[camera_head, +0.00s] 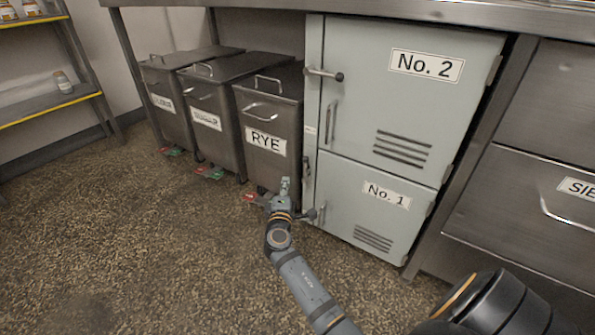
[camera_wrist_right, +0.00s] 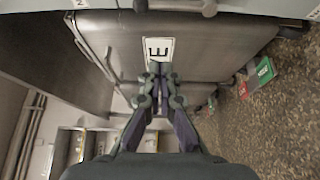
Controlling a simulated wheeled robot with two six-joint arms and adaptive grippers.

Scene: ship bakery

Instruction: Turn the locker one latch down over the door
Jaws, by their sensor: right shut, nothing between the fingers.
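The pale green locker one door (camera_head: 370,205), marked No. 1, is shut below the shut No. 2 door. The locker one latch (camera_head: 307,185) shows at the left edge of that door, roughly upright, with a dark knob near its lower end; my right gripper partly crowds this area. A metal bar with a knob (camera_wrist_right: 208,8) is cut off at the top of the right wrist view. My right gripper (camera_head: 285,182) is shut and empty, left of the latch and in front of the RYE bin. Its fingertips (camera_wrist_right: 159,70) show close together. My left gripper is not in view.
The RYE bin (camera_head: 268,115) stands directly left of the lockers, with two more bins further left. The No. 2 latch (camera_head: 324,74) lies across its door. Steel drawers (camera_head: 530,200) stand at the right. The speckled floor (camera_head: 130,235) is clear at the left.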

